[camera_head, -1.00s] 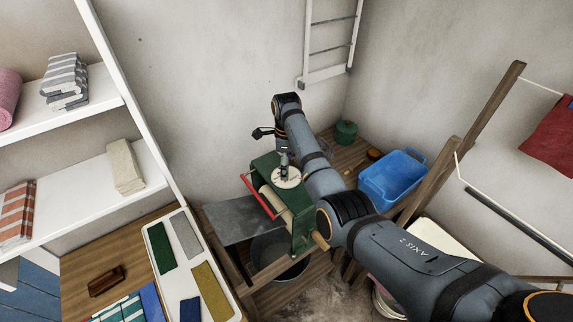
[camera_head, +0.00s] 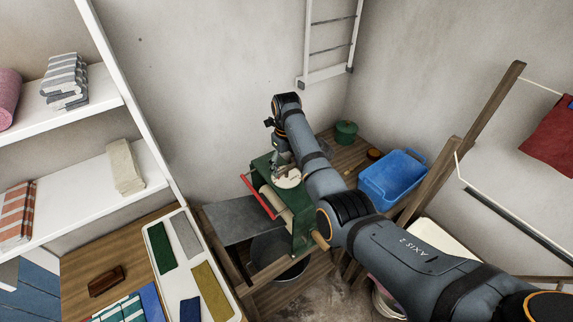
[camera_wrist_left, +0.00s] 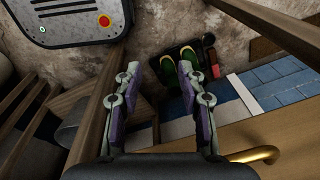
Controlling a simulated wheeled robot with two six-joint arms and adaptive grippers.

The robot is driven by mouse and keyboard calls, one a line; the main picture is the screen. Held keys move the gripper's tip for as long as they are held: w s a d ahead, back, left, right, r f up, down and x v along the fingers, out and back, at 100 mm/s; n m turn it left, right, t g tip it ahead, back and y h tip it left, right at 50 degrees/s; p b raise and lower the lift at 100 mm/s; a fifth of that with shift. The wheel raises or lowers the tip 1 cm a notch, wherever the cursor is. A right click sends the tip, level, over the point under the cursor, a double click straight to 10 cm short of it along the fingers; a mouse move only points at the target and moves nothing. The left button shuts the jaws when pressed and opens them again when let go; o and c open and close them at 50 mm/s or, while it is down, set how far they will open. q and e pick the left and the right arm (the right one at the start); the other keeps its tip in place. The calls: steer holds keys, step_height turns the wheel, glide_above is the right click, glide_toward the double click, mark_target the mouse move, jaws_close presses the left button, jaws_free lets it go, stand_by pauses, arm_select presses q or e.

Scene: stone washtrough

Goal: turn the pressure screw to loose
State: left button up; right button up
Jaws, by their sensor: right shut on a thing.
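The green wringer (camera_head: 301,228) stands on the wooden bench with a red bar and pale rollers at its front. A pale round dial (camera_head: 289,180) sits on its top, where the pressure screw is; the screw itself is mostly hidden by my gripper. My right gripper (camera_head: 281,157) points down over the dial and is shut on the pressure screw; its fingers are small and hard to make out. My left gripper (camera_wrist_left: 160,75) shows only in the left wrist view, with its purple-padded fingers wide apart and nothing between them.
A blue tub (camera_head: 393,178) and a green pot (camera_head: 346,132) stand right of my right arm. A brass handle (camera_wrist_left: 253,155) is close to my left gripper.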

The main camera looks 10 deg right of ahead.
mark_target(286, 167)
steer(key=shift+w+r+m, duration=0.15)
steer(key=shift+r+m, duration=0.05)
steer(key=shift+m, duration=0.2)
steer(key=o, duration=0.9)
steer(key=shift+o, duration=1.2)
steer(key=shift+f, duration=0.1)
step_height(286, 167, up, 8)
steer(key=shift+f, duration=0.25)
